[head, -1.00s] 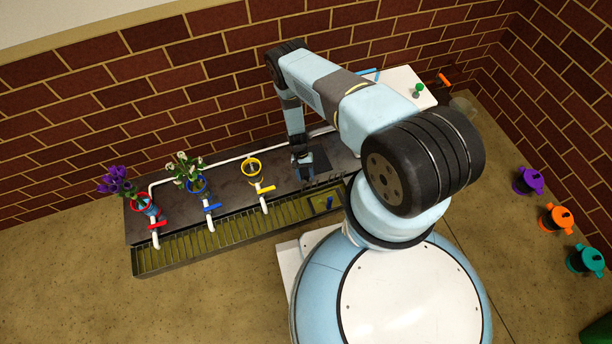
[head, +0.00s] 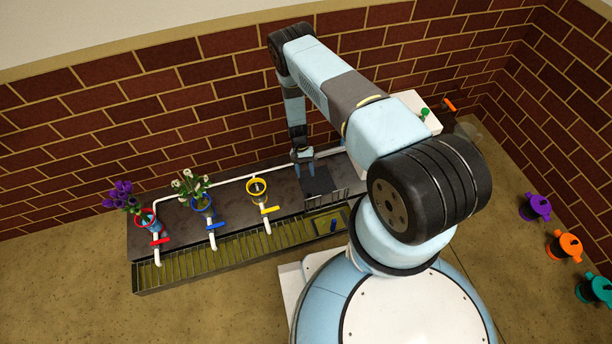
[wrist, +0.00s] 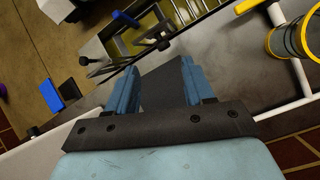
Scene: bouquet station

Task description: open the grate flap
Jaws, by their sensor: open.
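In the wrist view the blue handle (wrist: 124,18) shows at the top, beyond my fingertips. My gripper (head: 303,166) hangs pointing down over the dark counter, behind the flap and toward the wall. In the wrist view my gripper (wrist: 157,76) has its blue fingers apart with nothing between them. It is clear of the flap.
A dark square pad (head: 317,180) and a metal rack with prongs (head: 330,198) lie between my gripper and the flap. The yellow-ringed holder (head: 257,188) and its tap stand left. Two flower vases stand farther left. A white box (head: 416,110) is right.

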